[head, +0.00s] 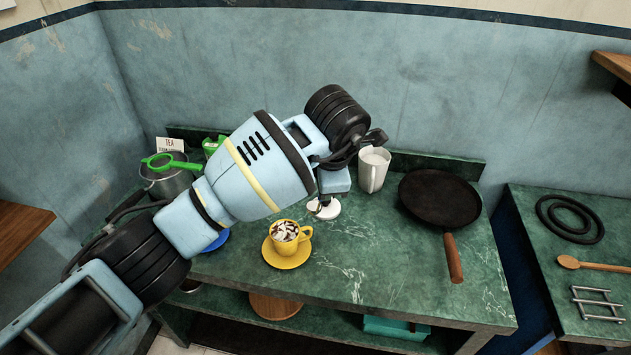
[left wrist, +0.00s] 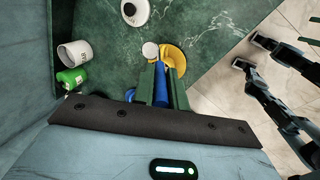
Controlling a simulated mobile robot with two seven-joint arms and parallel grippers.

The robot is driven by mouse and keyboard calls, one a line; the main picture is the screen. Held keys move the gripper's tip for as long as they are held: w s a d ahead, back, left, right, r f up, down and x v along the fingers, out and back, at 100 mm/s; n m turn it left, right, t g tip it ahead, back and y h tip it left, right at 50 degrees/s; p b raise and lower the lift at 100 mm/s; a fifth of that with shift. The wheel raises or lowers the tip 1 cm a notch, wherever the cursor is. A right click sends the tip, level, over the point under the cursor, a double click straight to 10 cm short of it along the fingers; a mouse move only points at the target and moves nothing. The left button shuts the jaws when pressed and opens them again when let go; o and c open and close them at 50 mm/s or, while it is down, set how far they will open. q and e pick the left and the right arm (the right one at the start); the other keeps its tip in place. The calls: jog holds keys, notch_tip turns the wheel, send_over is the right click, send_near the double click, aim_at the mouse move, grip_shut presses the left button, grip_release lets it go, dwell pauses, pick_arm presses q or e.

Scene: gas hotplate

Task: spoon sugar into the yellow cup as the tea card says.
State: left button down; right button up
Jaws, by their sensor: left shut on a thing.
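The yellow cup (head: 284,237) stands upright on its yellow saucer (head: 300,254) at the counter's front, with a brown and white surface showing inside. The yellow saucer also shows in the left wrist view (left wrist: 175,55). My left gripper (left wrist: 161,72) is shut on a blue-handled spoon (left wrist: 162,95); its pale round end overlaps the yellow dish in that view, and I cannot tell their gap in height. In the head view my arm hides the fingertips and spoon. The tea card (head: 170,144) stands at the back left; only "TEA" is legible.
A white round item (head: 326,210) with a dark centre lies behind the cup. A white mug (head: 373,170), a black pan (head: 440,197) and a metal pot (head: 165,182) with a green strainer (head: 165,160) stand farther around.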

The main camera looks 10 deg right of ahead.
pick_arm(q)
jog(key=shift+s, duration=0.1)
jog(key=shift+a+f, duration=0.1)
jog(key=shift+a, duration=0.05)
jog(key=s+a+f+n+t+h, duration=0.1)
jog(key=s+a+f+h, duration=0.1)
jog(key=a+h, duration=0.3)
jog(key=shift+s+a+f+t, duration=0.2)
jog(key=shift+a+f+t, duration=0.15)
jog(key=shift+a, duration=1.7)
jog(key=shift+a+f, duration=0.1)
jog(key=shift+f, duration=0.05)
